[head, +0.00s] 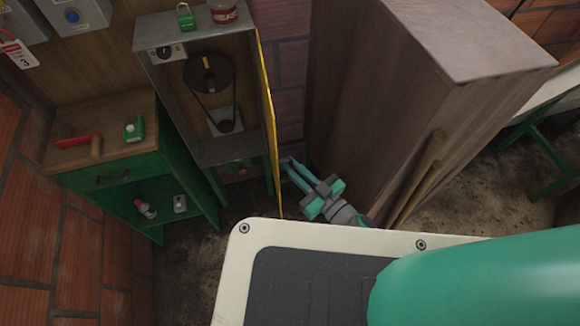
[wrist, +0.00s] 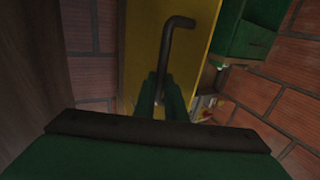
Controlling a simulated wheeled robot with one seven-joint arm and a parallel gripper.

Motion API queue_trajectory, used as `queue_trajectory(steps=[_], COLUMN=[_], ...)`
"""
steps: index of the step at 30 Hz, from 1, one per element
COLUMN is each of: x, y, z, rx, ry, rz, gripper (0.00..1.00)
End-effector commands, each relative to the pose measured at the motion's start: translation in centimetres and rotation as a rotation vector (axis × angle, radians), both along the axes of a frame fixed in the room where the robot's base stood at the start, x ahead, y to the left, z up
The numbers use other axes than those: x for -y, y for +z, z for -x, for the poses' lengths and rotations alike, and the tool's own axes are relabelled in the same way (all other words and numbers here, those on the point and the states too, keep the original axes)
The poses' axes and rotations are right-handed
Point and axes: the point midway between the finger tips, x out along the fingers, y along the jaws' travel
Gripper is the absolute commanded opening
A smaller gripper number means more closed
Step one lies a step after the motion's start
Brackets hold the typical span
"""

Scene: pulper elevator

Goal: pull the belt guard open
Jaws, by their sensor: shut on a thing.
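The belt guard (head: 267,110) is a yellow hinged panel, seen almost edge-on along the right side of a grey housing (head: 193,57). It stands swung out, so the housing's front is uncovered and a dark pulley with a belt (head: 209,75) shows inside. In the wrist view the guard's yellow face (wrist: 139,40) carries a dark bent bar handle (wrist: 165,52). My gripper (head: 288,167) is at the guard's right side. In the wrist view its green fingers (wrist: 160,92) are shut on the lower part of the handle; the exact contact is dim.
A tall brown cabinet (head: 370,95) stands close to my arm's right, with wooden poles (head: 415,175) leaning on it. A green workbench (head: 100,190) with a red-handled tool (head: 78,140) stands left. A green padlock (head: 185,17) and red can (head: 222,11) sit atop the housing.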

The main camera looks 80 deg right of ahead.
Motion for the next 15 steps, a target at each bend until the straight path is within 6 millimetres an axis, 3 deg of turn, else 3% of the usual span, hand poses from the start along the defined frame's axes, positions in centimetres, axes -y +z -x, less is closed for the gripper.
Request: queue_trajectory(steps=[4,5,7,15], x=[0.15,0.15,0.13,0.02], y=[0.0,0.0,0.0,-0.01], z=[0.03,0.03,0.01,-0.01], rx=[0.001,0.001,0.001,0.0], ry=[-0.004,-0.004,-0.003,-0.001], rz=[-0.001,-0.001,-0.001,0.0], gripper=[0.0,0.13,0.29,0.29])
